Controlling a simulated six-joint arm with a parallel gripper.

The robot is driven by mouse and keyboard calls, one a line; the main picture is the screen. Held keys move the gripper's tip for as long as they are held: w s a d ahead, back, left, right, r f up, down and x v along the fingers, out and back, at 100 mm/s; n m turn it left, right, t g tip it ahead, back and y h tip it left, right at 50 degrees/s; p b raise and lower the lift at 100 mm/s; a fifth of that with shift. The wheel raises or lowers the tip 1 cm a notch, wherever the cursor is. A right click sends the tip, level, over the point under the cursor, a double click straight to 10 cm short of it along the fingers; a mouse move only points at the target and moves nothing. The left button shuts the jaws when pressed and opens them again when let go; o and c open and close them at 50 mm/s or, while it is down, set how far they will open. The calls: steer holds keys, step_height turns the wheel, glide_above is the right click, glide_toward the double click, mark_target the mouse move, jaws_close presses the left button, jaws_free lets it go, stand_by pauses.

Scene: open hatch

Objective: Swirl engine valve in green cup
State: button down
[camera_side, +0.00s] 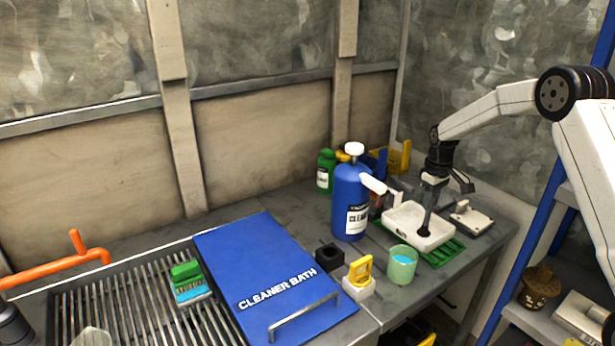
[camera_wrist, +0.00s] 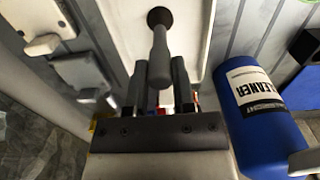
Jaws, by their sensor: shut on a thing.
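The engine valve (camera_side: 427,216) is a dark rod hanging stem-up below my gripper (camera_side: 433,188), over the white tray. In the wrist view my gripper (camera_wrist: 159,72) is shut on the valve's grey stem (camera_wrist: 160,48), with its round dark head at the far end. I cannot tell whether the head touches the tray floor. The green cup (camera_side: 401,271) stands upright on the bench, left of and nearer than the tray, with light blue liquid in it.
The white tray (camera_side: 445,236) rests on a green rack (camera_side: 442,256). A tall blue cleaner bottle (camera_side: 346,190) stands close left of it. A black block (camera_side: 328,258) and a white block with a yellow part (camera_side: 360,270) stand left of the cup. A blue cleaner bath lid (camera_side: 250,265) lies farther left.

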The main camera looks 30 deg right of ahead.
steer(key=shift+r, duration=0.15)
steer(key=shift+r, duration=2.9)
steer(key=s+a+r, duration=0.1)
steer(key=s+a, duration=0.2)
steer(key=a, duration=0.4)
steer(key=s+a+r, duration=0.1)
steer(key=s+a, duration=0.2)
steer(key=a, duration=0.5)
steer(key=shift+s+r, duration=0.2)
steer(key=shift+s, duration=0.2)
